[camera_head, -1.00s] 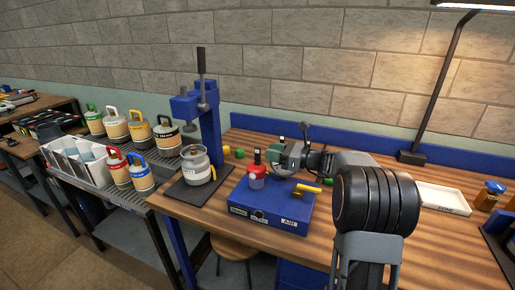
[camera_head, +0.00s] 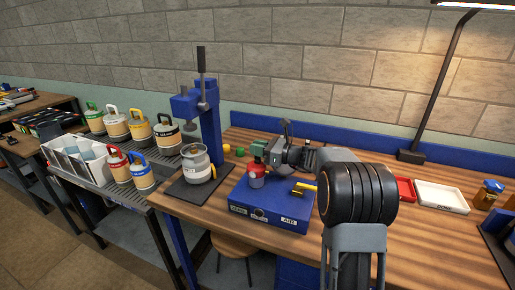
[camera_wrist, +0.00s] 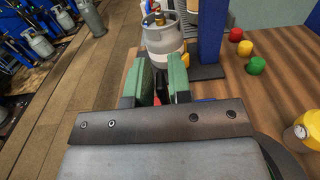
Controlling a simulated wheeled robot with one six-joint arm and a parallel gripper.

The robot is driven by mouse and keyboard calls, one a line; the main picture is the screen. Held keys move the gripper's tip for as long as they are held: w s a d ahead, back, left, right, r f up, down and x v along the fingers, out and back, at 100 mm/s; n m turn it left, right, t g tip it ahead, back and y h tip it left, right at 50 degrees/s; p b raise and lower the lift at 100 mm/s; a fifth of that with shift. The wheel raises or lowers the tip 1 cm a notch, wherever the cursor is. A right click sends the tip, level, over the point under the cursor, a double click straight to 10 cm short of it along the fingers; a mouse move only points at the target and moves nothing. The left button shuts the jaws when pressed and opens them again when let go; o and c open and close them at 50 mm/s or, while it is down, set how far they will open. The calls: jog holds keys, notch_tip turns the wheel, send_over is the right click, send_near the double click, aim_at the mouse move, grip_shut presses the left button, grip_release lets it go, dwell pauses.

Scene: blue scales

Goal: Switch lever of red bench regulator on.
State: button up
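The red bench regulator (camera_head: 257,176) stands on the left part of a blue box (camera_head: 270,206) on the wooden bench. My gripper (camera_head: 263,151) is at its top, reaching in from the right, and hides its upper part and lever in the head view. In the wrist view the two green finger pads of my gripper (camera_wrist: 162,78) stand apart, with a narrow dark shape in the gap. Small bits of red show below the fingers. I cannot tell whether the pads touch the lever.
A grey gas cylinder (camera_head: 197,164) stands left of the box beside a blue press (camera_head: 209,125). A yellow lever (camera_head: 304,187) sits on the box's right side. A red tray (camera_head: 405,190) and a white tray (camera_head: 442,197) lie at right. Small coloured caps lie behind.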

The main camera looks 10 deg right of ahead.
aim_at(253, 169)
grip_shut()
